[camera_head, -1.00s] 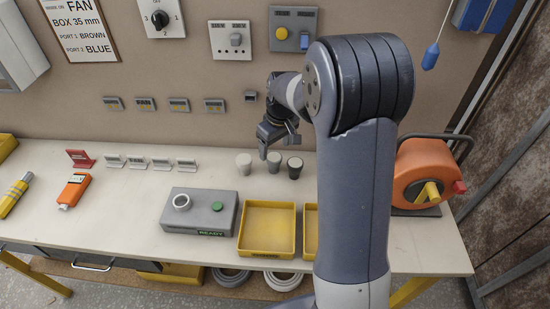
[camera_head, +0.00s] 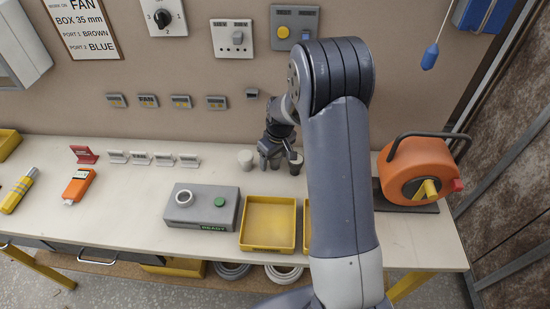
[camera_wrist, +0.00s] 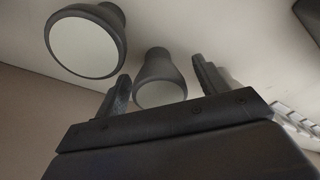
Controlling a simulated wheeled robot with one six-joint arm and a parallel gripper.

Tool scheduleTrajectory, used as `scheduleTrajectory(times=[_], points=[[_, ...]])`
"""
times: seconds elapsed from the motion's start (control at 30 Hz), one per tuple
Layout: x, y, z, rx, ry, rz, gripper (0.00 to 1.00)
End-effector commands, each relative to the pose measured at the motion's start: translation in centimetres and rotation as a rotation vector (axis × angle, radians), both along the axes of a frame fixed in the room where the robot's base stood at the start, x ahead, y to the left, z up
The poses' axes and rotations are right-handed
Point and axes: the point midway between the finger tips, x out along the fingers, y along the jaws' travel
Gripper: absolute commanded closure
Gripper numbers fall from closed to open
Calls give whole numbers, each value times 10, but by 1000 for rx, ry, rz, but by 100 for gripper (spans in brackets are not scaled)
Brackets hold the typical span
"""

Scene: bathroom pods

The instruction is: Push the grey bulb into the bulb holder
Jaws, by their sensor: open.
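Three small bulbs stand in a row at the back of the bench: a pale one (camera_head: 245,160) on the left, a mid-grey one (camera_head: 275,163) in the middle and a near-black one (camera_head: 296,167) on the right. My gripper (camera_head: 279,160) is open at the middle bulb and partly hides it. In the wrist view, the grey bulb (camera_wrist: 160,78) shows between the two spread fingers of my gripper (camera_wrist: 161,70); contact cannot be told. The dark bulb (camera_wrist: 88,42) is to its left there. The bulb holder, a white ring (camera_head: 184,198) on a grey box (camera_head: 203,207), is empty.
A yellow tray (camera_head: 268,247) stands right of the box, with another partly behind my arm. An orange cable reel (camera_head: 418,172) is at right. Small labels, an orange tool (camera_head: 78,186) and a yellow tool (camera_head: 19,190) are at left. Bench between them is clear.

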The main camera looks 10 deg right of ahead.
Motion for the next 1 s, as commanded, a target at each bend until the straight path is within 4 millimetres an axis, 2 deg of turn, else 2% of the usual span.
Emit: scheduleTrajectory(times=[0.07, 0.6, 0.87, 1.0], points=[[0, 0, 0, 0, 0, 0, 35], [0, 0, 0, 0, 0, 0, 79], [0, 0, 3, 0, -2, 0, 79], [1, 0, 19, 0, -6, 1, 79]])
